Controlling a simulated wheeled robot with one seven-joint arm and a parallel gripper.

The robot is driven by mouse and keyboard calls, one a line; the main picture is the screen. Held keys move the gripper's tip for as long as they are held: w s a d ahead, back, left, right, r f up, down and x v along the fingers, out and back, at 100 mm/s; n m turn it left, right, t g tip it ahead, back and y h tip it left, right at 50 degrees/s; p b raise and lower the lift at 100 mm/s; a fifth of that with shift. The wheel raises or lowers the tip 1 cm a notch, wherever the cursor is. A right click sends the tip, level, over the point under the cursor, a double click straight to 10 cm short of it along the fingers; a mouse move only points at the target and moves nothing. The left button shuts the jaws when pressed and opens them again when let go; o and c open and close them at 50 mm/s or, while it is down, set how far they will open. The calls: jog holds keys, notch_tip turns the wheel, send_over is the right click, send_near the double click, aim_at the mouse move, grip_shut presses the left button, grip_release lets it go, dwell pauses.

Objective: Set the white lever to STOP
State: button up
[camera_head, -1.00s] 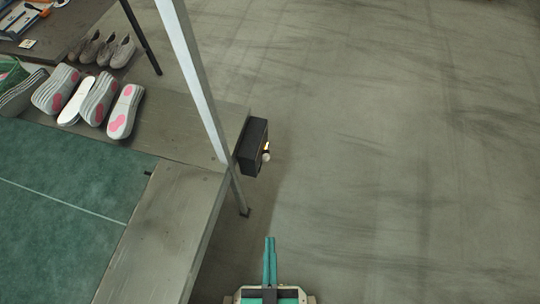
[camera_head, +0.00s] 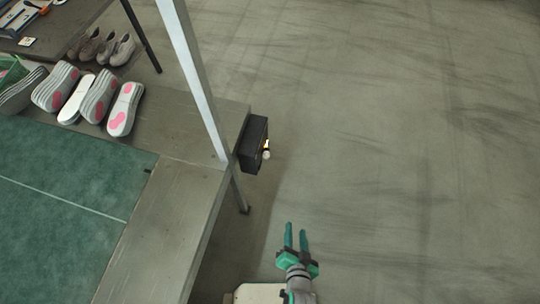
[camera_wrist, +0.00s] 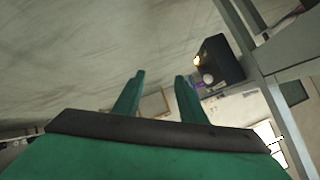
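The white lever (camera_head: 266,155) is a small pale knob on the side of a dark box (camera_head: 252,147), which is fixed to the table's right end beside a metal post. In the wrist view the white knob (camera_wrist: 208,79) shows on the dark box (camera_wrist: 216,62), with a small yellow-orange spot near it. The lever's setting and any lettering are too small to read. My gripper (camera_head: 296,229) has teal fingers, apart and empty, in front of the box and a little to its right. The fingertips (camera_wrist: 160,78) point toward the box's side in the wrist view, touching nothing.
The metal post (camera_head: 196,85) stands at the table corner, left of the box. The floor (camera_head: 400,150) to the right is clear.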

jog(key=w+d+f+m+g+y, duration=0.1)
jog(key=w+f+m+y, duration=0.1)
jog(key=w+f+m, duration=0.3)
jog(key=w+d+f+m+g+y, duration=0.1)
jog(key=w+f+m+y, duration=0.15)
jog(key=w, duration=0.55)
jog(key=w+a+r+m+t+y, duration=0.1)
jog(key=w+a+r+m+y, duration=0.3)
jog(key=w+r+y, duration=0.55)
jog(key=w+a+f+h, duration=0.1)
jog(key=w+a, duration=0.1)
jog(key=w+a+f+h, duration=0.1)
jog(key=w+a+f, duration=0.1)
jog(key=w, duration=0.1)
jog(key=w+a+f+h, duration=0.1)
jog(key=w+a, duration=0.1)
jog(key=w, duration=0.1)
jog(key=shift+a+f, duration=0.35)
jog(key=shift+f, duration=0.05)
grip_shut()
